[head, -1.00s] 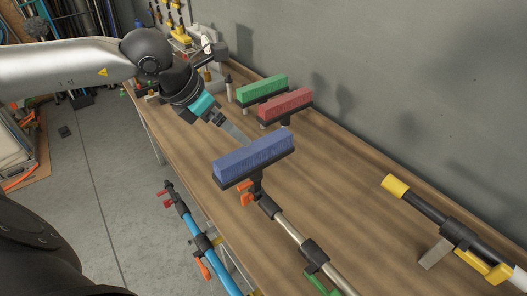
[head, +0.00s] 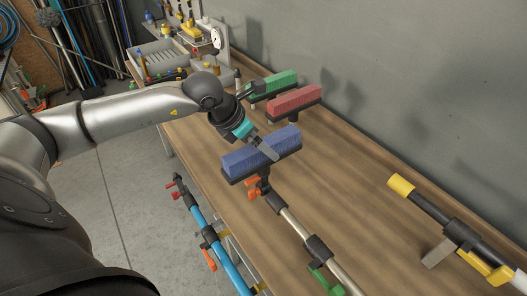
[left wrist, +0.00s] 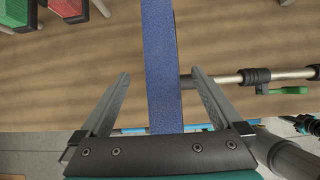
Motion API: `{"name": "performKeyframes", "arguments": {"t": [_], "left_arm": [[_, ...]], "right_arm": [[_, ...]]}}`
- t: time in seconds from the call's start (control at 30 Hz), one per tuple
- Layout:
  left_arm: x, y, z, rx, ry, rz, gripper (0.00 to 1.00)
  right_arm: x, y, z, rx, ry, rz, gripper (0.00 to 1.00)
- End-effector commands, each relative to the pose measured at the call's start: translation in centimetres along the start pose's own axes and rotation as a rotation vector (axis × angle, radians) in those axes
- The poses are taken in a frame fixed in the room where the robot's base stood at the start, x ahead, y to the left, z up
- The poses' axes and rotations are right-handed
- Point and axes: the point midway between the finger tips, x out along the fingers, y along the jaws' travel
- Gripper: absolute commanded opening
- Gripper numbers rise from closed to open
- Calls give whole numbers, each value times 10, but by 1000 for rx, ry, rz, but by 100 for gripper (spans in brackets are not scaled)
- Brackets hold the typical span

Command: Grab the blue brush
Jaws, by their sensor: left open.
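In the left wrist view the blue brush (left wrist: 160,65) runs lengthwise between the two spread fingers of my left gripper (left wrist: 158,85), with a gap on each side. My left gripper is open. My right gripper is not in view.
A green brush (head: 272,84) and a red brush (head: 294,101) stand behind the blue one. A silver pole (head: 292,220) lies in front, a blue pole (head: 215,238) runs along the bench edge, and a black-and-yellow pole (head: 440,220) is at right.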

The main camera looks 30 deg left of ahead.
Motion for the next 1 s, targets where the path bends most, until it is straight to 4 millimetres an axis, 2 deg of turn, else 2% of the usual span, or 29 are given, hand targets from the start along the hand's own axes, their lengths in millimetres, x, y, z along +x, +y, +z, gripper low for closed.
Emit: {"name": "performKeyframes", "arguments": {"t": [0.4, 0.7, 0.77, 1.0], "left_arm": [[46, -3, -1, -3, -2, -2, 100], [50, -3, -1, 0, -1, -1, 100], [50, -3, -1, 0, -1, -1, 96], [50, -3, -2, 0, 0, -1, 68]], "right_arm": [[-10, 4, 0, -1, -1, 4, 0], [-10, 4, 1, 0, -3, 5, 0], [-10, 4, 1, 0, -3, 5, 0], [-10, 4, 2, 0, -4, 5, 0]]}}
